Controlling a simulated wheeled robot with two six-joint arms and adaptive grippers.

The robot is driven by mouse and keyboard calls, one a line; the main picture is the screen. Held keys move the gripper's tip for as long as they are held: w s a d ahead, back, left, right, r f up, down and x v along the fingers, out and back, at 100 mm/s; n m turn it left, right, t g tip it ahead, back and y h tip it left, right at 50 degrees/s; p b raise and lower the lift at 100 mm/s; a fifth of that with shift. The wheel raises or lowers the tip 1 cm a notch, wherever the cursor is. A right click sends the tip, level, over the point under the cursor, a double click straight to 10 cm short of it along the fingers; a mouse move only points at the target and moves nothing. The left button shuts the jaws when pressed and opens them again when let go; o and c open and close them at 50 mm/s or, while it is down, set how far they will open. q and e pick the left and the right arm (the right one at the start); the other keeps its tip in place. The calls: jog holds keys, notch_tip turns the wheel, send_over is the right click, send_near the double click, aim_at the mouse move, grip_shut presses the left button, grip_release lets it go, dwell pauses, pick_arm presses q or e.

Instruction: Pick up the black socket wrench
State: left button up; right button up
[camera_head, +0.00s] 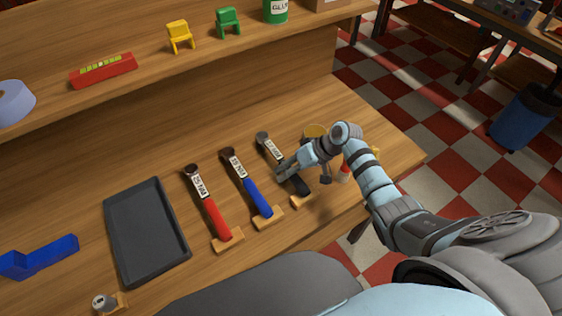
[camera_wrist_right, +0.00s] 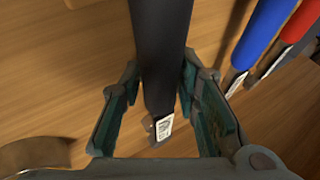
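The black socket wrench (camera_head: 299,186) lies on the workbench, its dark head and white label toward the back and its handle end on a small wooden rest. My right gripper (camera_head: 284,167) is at the wrench and partly covers it in the head view. In the right wrist view, the black handle (camera_wrist_right: 161,30) runs between the two fingers of my right gripper (camera_wrist_right: 161,68). The fingers are apart, one on each side, with gaps visible beside the handle. My left gripper is not in view.
A blue-handled wrench (camera_head: 257,197) and a red-handled wrench (camera_head: 213,219) lie to the left. Farther left are a dark tray (camera_head: 147,232) and a blue part (camera_head: 40,257). A yellow round object (camera_head: 314,131) stands behind my right gripper. A shelf (camera_head: 150,82) runs along the back.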

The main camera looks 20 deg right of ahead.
grip_shut()
jog(key=shift+r, duration=0.1)
